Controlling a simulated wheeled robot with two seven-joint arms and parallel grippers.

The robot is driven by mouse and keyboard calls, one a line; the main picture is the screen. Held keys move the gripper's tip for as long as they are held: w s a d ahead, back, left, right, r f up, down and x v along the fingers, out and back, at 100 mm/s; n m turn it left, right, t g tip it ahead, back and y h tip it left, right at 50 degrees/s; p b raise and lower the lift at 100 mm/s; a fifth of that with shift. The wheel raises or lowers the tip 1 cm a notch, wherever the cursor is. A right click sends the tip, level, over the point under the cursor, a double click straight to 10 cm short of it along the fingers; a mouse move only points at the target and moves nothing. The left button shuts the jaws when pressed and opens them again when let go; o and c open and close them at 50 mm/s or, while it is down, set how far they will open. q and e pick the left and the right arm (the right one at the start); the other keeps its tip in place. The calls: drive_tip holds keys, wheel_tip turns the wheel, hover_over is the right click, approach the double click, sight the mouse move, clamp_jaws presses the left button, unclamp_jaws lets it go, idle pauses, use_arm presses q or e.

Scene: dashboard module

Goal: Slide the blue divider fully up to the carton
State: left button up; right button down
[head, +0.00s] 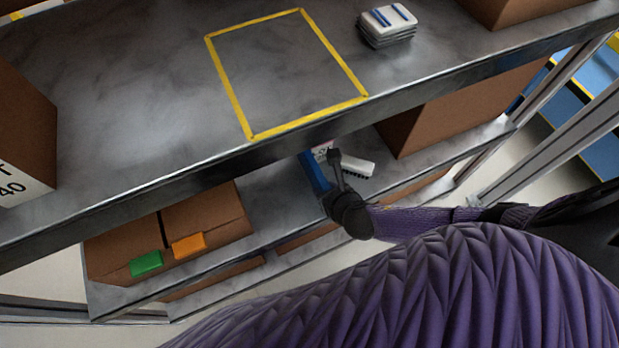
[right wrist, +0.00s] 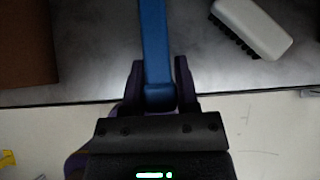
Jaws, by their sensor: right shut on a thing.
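The blue divider (head: 314,172) stands on the lower shelf, partly hidden by the upper shelf's edge and my gripper. In the right wrist view the divider (right wrist: 155,45) runs away from me as a long narrow strip. My right gripper (right wrist: 157,82) is shut on its near end, one finger on each side. A brown carton (head: 215,215) with a green and an orange tag sits left of the divider. In the wrist view a brown carton (right wrist: 28,45) is at the upper left, with bare shelf between it and the divider. My left gripper is out of view.
A white brush with dark bristles (head: 357,166) lies close to the divider's right. Another brown carton (head: 460,105) stands farther right. The upper shelf (head: 120,120), with a yellow outlined area and a stack of white-and-blue items (head: 387,25), overhangs the divider.

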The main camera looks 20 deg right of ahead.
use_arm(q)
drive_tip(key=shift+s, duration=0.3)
use_arm(e)
drive_tip(key=shift+d, duration=0.2)
drive_tip(key=shift+c, duration=1.8)
unclamp_jaws()
drive_tip(key=shift+d, duration=0.15)
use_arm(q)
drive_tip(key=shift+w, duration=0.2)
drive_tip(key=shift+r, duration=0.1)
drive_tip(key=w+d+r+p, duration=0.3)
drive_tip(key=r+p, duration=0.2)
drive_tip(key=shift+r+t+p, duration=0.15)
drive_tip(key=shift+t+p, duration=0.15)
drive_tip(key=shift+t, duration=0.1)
use_arm(e)
drive_tip(key=v, duration=1)
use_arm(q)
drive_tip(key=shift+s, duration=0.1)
